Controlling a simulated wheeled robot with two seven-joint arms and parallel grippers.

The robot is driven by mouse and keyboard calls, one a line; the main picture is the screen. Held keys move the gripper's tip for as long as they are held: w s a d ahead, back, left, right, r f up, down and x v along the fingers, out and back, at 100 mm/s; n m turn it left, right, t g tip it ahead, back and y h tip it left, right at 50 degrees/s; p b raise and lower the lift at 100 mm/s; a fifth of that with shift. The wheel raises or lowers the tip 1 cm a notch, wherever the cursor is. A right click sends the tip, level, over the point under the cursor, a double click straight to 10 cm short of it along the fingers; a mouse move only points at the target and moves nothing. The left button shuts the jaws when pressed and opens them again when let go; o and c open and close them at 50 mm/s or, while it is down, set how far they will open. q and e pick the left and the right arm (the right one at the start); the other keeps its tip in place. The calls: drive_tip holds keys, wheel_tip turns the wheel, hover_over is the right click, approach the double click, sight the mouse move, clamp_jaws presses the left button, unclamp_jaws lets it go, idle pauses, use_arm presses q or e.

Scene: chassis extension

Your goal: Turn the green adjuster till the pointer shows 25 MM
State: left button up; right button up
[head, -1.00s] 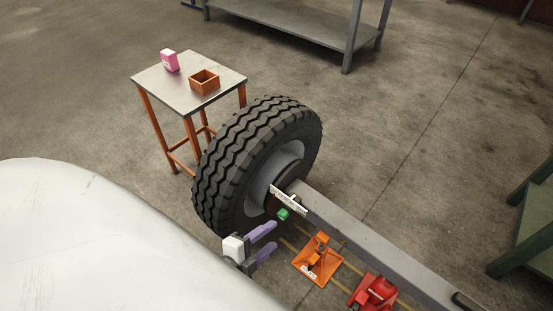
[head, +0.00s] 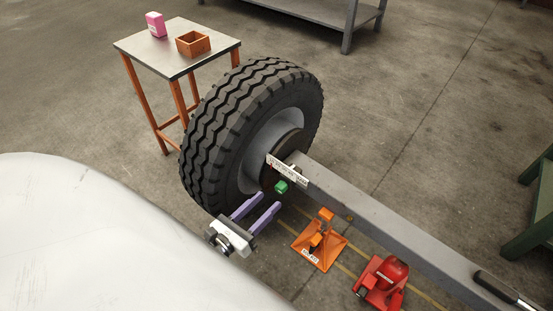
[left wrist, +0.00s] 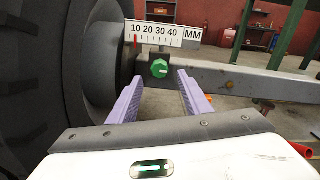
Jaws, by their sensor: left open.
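The green adjuster (head: 281,187) sits below the white scale plate (head: 287,170) at the wheel hub. In the left wrist view the adjuster (left wrist: 159,69) carries a pale horizontal line, and the scale (left wrist: 168,34) reads 10, 20, 30, 40 MM. A red pointer (left wrist: 136,41) stands at about 10. My left gripper (head: 270,199) is open, its two purple fingers aimed at the adjuster. In the left wrist view the fingertips (left wrist: 160,78) lie just short of the adjuster, one to each side and slightly below, apart from it. My right gripper is not in view.
A large tyre (head: 225,125) stands left of the adjuster, and a grey beam (head: 390,222) runs right from the hub. An orange stand (head: 318,246) and a red jack (head: 382,280) are on the floor below the beam. A small table (head: 150,48) stands behind the tyre.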

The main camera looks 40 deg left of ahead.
sight(278, 191)
use_arm(q)
drive_tip(key=w, duration=0.3)
drive_tip(key=w+b, duration=0.1)
drive_tip(key=w, duration=0.1)
drive_tip(key=shift+w+d, duration=0.2)
drive_tip(key=shift+w, duration=0.2)
drive_tip(key=c, duration=1)
drive_tip(key=shift+c, duration=0.2)
drive_tip(key=shift+n, duration=0.4)
